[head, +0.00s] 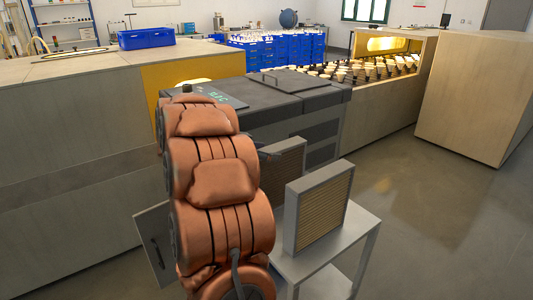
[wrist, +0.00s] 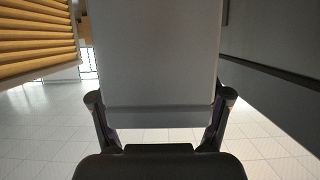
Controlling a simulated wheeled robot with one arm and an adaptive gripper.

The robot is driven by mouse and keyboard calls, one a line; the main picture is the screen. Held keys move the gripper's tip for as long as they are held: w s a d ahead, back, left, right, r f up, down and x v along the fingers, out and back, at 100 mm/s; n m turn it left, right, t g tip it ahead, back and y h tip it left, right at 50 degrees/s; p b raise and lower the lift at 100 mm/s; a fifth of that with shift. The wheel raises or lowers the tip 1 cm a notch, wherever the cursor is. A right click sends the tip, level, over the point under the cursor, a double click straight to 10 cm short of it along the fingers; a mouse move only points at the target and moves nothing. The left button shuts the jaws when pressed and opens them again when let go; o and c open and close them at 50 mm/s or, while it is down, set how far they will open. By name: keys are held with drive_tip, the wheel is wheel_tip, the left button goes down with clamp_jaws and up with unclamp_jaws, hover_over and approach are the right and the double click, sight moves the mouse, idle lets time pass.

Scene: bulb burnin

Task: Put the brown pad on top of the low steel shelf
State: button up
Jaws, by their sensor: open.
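Two upright panels with brown pleated faces and grey frames show in the head view; I cannot tell which, if either, is the brown pad. The nearer panel (head: 319,207) stands on a small low steel stand (head: 361,224), which looks like the low steel shelf. The farther panel (head: 283,172) is beside the dark cabinet, partly behind my arm. In the wrist view my gripper (wrist: 160,97) is open, with one finger at each side of a flat grey surface (wrist: 158,60). Contact cannot be told. A brown pleated face (wrist: 38,38) shows at upper left. My gripper is mostly hidden in the head view.
The dark cabinet (head: 290,98) stands just beyond my arm. A grey panel with a dark handle (head: 155,245) sticks out left of my arm. Wooden housings (head: 60,150) flank the area, with blue crates (head: 280,48) behind. Floor is clear at right.

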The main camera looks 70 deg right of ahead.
drive_tip(key=v, duration=1.2)
